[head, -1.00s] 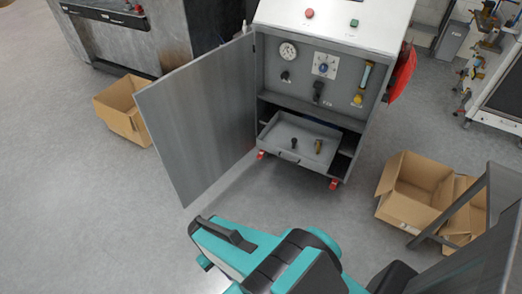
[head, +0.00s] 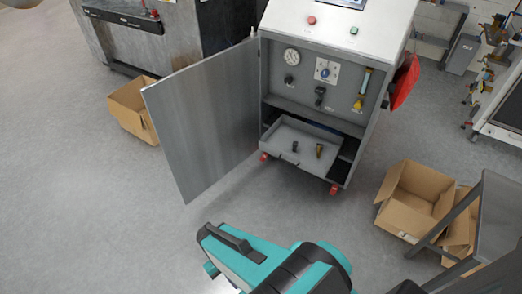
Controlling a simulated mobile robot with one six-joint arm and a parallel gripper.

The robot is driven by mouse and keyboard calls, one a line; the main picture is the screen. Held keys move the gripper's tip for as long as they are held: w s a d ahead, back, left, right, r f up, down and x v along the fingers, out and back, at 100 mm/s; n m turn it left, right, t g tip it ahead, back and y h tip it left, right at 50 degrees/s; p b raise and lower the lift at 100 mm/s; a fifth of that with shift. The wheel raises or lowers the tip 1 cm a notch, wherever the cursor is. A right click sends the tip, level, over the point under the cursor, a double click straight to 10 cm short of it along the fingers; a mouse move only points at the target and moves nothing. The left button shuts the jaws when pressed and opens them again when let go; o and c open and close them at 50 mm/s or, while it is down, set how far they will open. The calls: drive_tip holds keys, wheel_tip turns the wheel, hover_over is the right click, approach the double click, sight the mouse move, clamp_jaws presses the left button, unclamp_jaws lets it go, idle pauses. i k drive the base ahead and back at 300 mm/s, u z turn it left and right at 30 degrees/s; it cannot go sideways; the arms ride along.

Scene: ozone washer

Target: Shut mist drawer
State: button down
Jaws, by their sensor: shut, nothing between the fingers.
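The mist drawer (head: 283,152) is a grey shallow tray low in the grey washer cabinet (head: 376,101). It is pulled out, with its inside showing from above. A dark fitting (head: 295,147) and a brass-coloured fitting (head: 319,151) show in the tray area. The cabinet door (head: 205,120) is swung wide open to the left, clear of the drawer. My teal and black arm reaches in at the bottom of the head view, in front of the cabinet and apart from the drawer. My gripper's fingers do not show.
Open cardboard boxes stand left (head: 133,108) and right (head: 414,199) of the cabinet. A grey metal frame (head: 490,215) is at the lower right. A red item (head: 404,82) hangs on the cabinet's right side. The floor before the cabinet is clear.

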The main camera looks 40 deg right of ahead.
sight(278, 140)
drive_tip(key=z, duration=0.15)
drive_tip(key=i, duration=0.95)
drive_tip(key=u, duration=0.05)
